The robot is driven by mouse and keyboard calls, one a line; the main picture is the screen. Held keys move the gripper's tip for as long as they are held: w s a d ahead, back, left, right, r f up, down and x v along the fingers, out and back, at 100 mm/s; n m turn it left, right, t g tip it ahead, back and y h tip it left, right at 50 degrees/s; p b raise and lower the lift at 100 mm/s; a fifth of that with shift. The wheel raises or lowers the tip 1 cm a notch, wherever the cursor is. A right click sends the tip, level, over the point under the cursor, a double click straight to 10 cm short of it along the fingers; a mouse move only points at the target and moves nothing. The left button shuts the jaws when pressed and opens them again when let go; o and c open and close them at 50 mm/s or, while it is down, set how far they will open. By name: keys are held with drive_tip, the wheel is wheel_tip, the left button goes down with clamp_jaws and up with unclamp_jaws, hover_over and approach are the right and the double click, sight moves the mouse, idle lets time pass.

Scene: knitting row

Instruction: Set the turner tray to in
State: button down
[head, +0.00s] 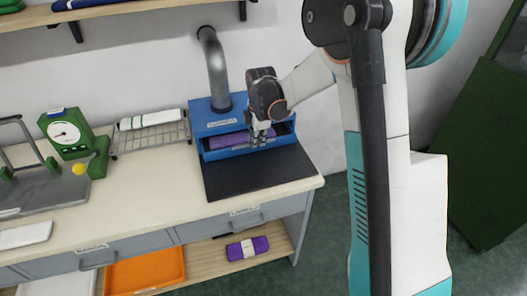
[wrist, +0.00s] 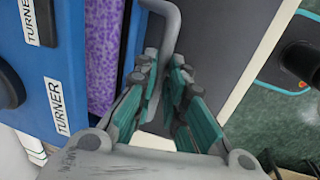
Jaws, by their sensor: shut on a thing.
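The turner (head: 211,108) is a blue box with a grey pipe rising from its top, at the back of the bench. Its blue tray (head: 228,153) sticks out at the front, with a purple knitted piece (head: 222,142) lying in it. My gripper (head: 263,138) is at the tray's front, right of its middle. In the wrist view, the purple piece (wrist: 104,50) shows between the labelled blue body and the tray's front wall. A grey bar handle (wrist: 170,22) runs down between the fingers of my gripper (wrist: 165,75), which is shut on it.
A dark mat (head: 255,175) lies clear in front of the turner. A wire rack (head: 150,137) with a white roll and a green dial scale (head: 70,132) stand to the left. Below are an orange tray (head: 145,272) and a purple roll (head: 247,248) on a shelf.

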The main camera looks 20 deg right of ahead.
drive_tip(key=shift+w, duration=2.15)
drive_tip(key=shift+r, duration=0.1)
drive_tip(key=c, duration=1.7)
unclamp_jaws()
drive_tip(key=shift+w, duration=0.2)
drive_tip(key=shift+o, duration=0.2)
drive_tip(key=shift+s, duration=0.1)
wheel_tip(320, 180, up, 12)
drive_tip(key=s, duration=0.2)
drive_tip(key=shift+s+f, duration=0.15)
drive_tip(key=shift+f, duration=0.05)
